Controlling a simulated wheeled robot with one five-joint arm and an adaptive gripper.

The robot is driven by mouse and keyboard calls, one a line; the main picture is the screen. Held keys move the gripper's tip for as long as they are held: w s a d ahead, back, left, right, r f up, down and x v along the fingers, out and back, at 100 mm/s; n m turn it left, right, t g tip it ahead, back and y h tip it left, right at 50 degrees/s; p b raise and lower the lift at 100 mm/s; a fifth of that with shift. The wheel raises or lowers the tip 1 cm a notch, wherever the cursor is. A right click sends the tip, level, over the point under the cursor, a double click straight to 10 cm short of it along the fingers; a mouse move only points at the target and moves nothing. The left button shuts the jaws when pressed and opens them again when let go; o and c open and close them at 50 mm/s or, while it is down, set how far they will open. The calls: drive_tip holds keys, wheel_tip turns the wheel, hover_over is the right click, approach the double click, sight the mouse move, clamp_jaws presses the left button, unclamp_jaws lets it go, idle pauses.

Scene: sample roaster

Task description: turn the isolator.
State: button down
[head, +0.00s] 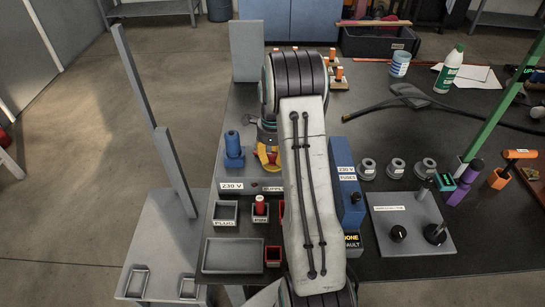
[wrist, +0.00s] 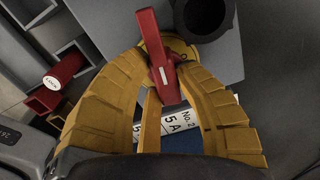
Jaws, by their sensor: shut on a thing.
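The isolator has a red handle (wrist: 160,60) on a yellow round base (wrist: 180,46), mounted on a grey box face in the wrist view. My gripper (wrist: 164,72) has yellow ribbed fingers, one on each side of the handle, and is shut on it. In the wrist view the handle runs nearly lengthwise, leaning a little. In the head view my gripper (head: 267,156) is at the grey supply box (head: 233,187), and my arm hides part of it and much of the isolator.
A blue plug (head: 233,150) stands left of my gripper. Grey trays (head: 233,256) and a red-topped part (head: 260,204) lie nearer. A blue fuse box (head: 349,205) is close on the right. A panel with black knobs (head: 412,222) stands further right.

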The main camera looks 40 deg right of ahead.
drive_tip(key=shift+n, duration=0.8)
drive_tip(key=c, duration=0.9)
unclamp_jaws()
drive_tip(key=shift+r, duration=6)
